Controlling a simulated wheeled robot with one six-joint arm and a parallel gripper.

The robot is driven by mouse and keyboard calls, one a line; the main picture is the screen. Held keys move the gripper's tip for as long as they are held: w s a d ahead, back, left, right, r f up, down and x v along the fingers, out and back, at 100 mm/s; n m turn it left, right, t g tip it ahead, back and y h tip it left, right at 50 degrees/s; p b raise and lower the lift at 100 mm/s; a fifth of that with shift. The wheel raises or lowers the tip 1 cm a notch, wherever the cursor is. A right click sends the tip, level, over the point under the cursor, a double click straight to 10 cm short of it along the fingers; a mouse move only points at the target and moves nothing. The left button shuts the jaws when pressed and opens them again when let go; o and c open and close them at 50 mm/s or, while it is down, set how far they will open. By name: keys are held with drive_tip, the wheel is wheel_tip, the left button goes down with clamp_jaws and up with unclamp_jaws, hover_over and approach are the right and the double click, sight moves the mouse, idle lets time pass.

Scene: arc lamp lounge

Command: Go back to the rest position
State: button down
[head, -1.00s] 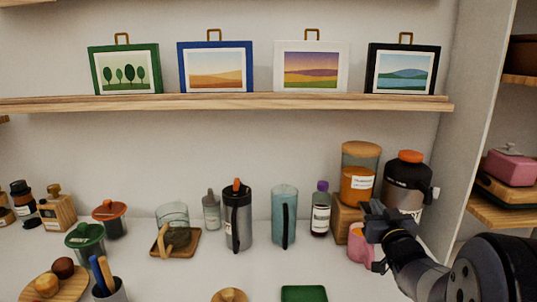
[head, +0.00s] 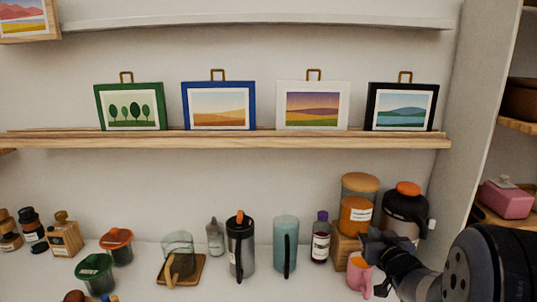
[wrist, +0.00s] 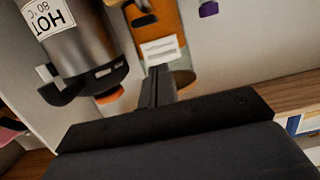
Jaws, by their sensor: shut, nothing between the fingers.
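My gripper (head: 372,243) is at the lower right in the head view, in front of the wooden block and the orange jar. Its fingers are shut with nothing between them; in the wrist view the shut fingers (wrist: 158,88) point up toward the jar. A black and steel flask (head: 404,212) with an orange cap stands behind and right of it; its side reads HOT in the wrist view (wrist: 72,35). The orange-filled jar (head: 356,215) stands on the wooden block (head: 345,250). A pink mug (head: 358,272) is just below my gripper, partly hidden by my arm.
A purple-capped bottle (head: 320,240), teal pitcher (head: 285,245) and steel tumbler (head: 240,248) stand left of my gripper. Above, a wooden ledge (head: 230,140) holds several framed pictures. A side wall (head: 462,130) and shelves with a pink dish (head: 508,200) are at the right.

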drive_tip(key=s+r+g+p, duration=0.1)
drive_tip(key=s+r+p, duration=0.2)
drive_tip(key=s, duration=0.5)
drive_tip(key=shift+s, duration=0.1)
idle(0.4)
